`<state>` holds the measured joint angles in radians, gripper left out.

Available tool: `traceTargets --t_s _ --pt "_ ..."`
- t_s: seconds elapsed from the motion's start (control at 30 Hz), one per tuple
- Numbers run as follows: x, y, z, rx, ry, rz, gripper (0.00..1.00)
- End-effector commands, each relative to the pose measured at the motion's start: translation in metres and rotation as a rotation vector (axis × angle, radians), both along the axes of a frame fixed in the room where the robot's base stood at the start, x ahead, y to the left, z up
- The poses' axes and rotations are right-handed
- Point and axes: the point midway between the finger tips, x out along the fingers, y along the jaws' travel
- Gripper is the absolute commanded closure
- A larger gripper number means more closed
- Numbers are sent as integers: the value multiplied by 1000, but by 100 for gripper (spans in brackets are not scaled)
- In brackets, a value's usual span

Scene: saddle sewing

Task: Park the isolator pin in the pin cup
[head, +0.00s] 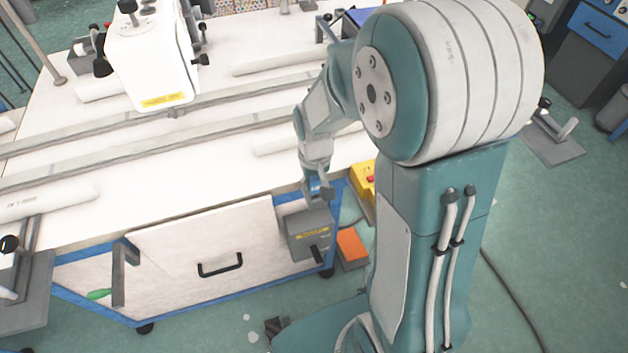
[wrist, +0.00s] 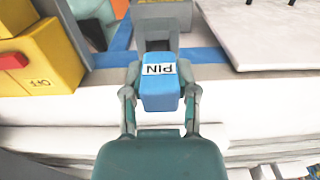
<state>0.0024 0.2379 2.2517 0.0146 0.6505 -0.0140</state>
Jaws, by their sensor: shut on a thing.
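A blue block marked PIN (wrist: 159,90), which I take for the isolator pin, sits between the two fingers of my gripper (wrist: 160,84). The fingers are shut on its sides. In the head view my gripper (head: 318,188) hangs by the table's front corner, just above a grey box with a yellow label (head: 310,236). The blue of the pin shows there only as a small patch. In the wrist view a grey upright part (wrist: 157,27) stands behind the pin; I cannot tell whether they touch. I cannot make out the pin cup in either view.
A yellow box with a red button (head: 362,180) is close to the right of my gripper in the head view. An orange pad (head: 351,245) lies below it. The white table (head: 110,215) has a drawer front with a black handle (head: 220,266). Long rails cross the tabletop.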

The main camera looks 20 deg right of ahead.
Motion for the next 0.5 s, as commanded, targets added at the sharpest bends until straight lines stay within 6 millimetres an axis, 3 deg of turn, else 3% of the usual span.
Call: traceTargets --t_s 0.03,0.1,0.13,0.5 --pt "0 0 0 0 -1 0 57" --pt "0 0 0 0 -1 0 25" --pt "0 0 0 0 -1 0 21" --pt "0 0 1 0 0 0 21"
